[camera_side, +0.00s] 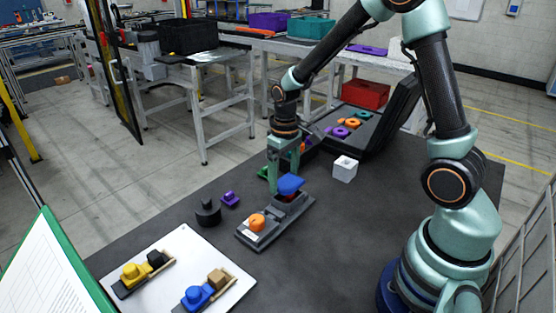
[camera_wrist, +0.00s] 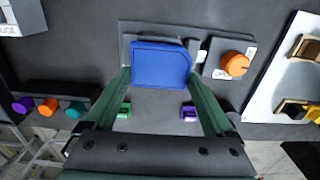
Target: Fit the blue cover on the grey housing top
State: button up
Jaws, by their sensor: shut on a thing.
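My gripper (camera_side: 287,171) is shut on the blue cover (camera_side: 290,184), which looks tilted in the side view. In the wrist view the cover (camera_wrist: 160,65) sits between the two fingers of my gripper (camera_wrist: 160,76). The grey housing (camera_side: 291,204) is on the far end of a dark grey pallet, directly below the cover. The cover hides much of its top, and I cannot tell whether the two touch. In the wrist view a grey edge (camera_wrist: 128,46) shows around the cover.
An orange knob (camera_side: 257,221) sits on the pallet's near end. A black stepped cylinder (camera_side: 208,212), a purple part (camera_side: 230,198) and a white cube (camera_side: 345,168) stand nearby. A white board (camera_side: 215,258) holds yellow and blue assemblies. Dark table is bare to the right.

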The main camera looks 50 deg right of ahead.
jog(key=shift+f, duration=1.25)
dwell(0.6)
jog(key=o, duration=1)
jog(key=shift+r, duration=4.05)
